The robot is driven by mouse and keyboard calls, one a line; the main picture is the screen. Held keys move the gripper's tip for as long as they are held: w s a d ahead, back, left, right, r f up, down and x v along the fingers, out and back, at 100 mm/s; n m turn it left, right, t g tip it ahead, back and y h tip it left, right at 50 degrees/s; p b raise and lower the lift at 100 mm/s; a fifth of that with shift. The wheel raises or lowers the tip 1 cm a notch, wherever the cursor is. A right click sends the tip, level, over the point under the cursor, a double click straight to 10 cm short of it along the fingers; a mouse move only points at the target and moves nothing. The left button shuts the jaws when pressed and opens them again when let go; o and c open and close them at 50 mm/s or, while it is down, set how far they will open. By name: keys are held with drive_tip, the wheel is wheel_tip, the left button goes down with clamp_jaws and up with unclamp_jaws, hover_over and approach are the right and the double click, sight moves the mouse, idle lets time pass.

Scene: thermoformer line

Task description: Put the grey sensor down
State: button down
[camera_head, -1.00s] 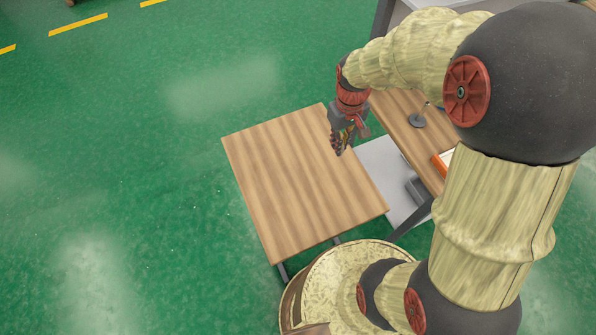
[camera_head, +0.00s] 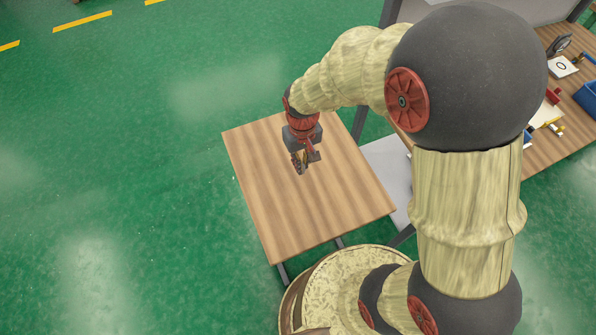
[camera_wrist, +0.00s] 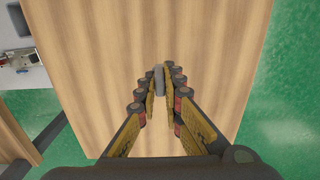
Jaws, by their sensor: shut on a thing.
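The grey sensor (camera_wrist: 159,80) is a small grey piece between the fingertips in the wrist view. My gripper (camera_wrist: 159,93) is shut on it. In the head view my gripper (camera_head: 304,168) points down over the small wooden table (camera_head: 330,205). The sensor cannot be made out there. The table's striped top (camera_wrist: 110,60) fills most of the wrist view beneath the fingers. I cannot tell how high the sensor is above the top.
The small table's top is bare around my gripper. A longer workbench (camera_head: 540,150) stands at the right with a blue bin (camera_head: 590,98) and several small parts. A pale grey surface (camera_head: 388,165) lies between them. Green floor is open to the left.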

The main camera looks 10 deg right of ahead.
drive_tip(key=shift+a+f, duration=0.3)
drive_tip(key=shift+f, duration=0.1)
drive_tip(key=shift+w+a+f+b, duration=0.1)
drive_tip(key=shift+f+b, duration=0.25)
drive_tip(key=shift+f, duration=0.5)
drive_tip(key=shift+w+a+f+b, duration=0.1)
drive_tip(key=shift+f+b, duration=0.2)
drive_tip(key=shift+f, duration=0.55)
drive_tip(key=shift+s, duration=0.1)
drive_tip(key=shift+f, duration=0.2)
drive_tip(key=c, duration=1.9)
unclamp_jaws()
